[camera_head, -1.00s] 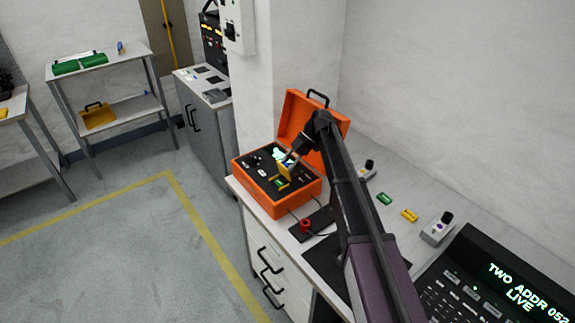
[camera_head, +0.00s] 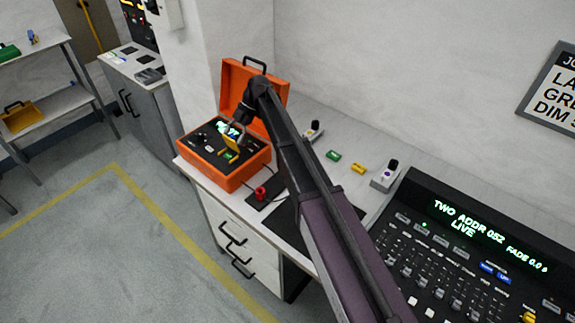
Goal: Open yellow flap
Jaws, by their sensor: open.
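The yellow flap (camera_head: 232,144) stands raised from the black panel of the orange case (camera_head: 232,180), with a green spot beside its foot. The case sits on the white counter with its lid up. My gripper (camera_head: 238,128) is over the panel, close above and behind the flap. I cannot tell whether it touches the flap. The fingers are small and partly lost against the dark panel; nothing shows held between them.
A red button (camera_head: 260,192) on a dark plate stands in front of the case. A green block (camera_head: 333,155), a yellow block (camera_head: 358,168) and a grey device (camera_head: 385,176) lie to the right. A lighting console (camera_head: 470,250) fills the lower right.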

